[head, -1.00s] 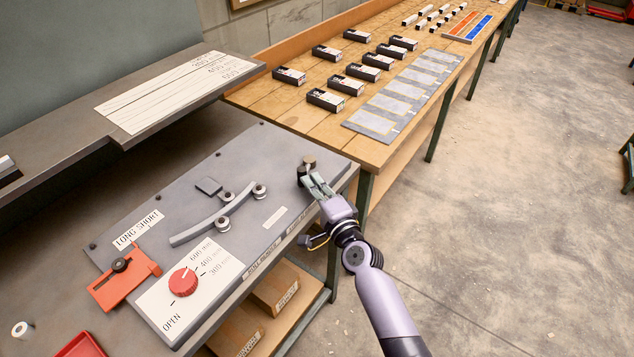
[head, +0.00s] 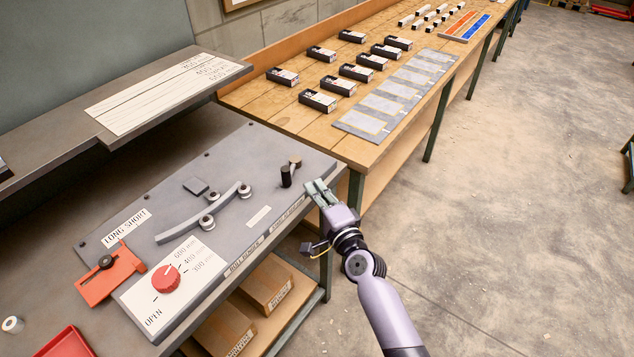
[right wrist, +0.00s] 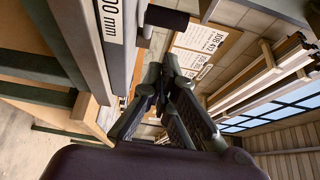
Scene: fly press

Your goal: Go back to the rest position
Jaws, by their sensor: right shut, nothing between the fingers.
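My right gripper (head: 318,192) is shut and empty at the right edge of the grey press plate (head: 170,200). It sits just to the right of the black upright handle (head: 286,176), apart from it. In the right wrist view the fingers (right wrist: 160,85) are together with nothing between them, and a dark handle (right wrist: 167,18) shows beyond. On the plate are a curved grey bar with rollers (head: 206,213), a red dial (head: 166,279) and a red slide (head: 112,275). My left gripper is not in view.
A wooden bench (head: 310,123) behind holds several black boxes (head: 318,100) and a grey mat of pale panels (head: 383,107). Cardboard boxes (head: 266,287) lie on the shelf under the press. A red tray (head: 68,343) is at bottom left. The concrete floor at right is clear.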

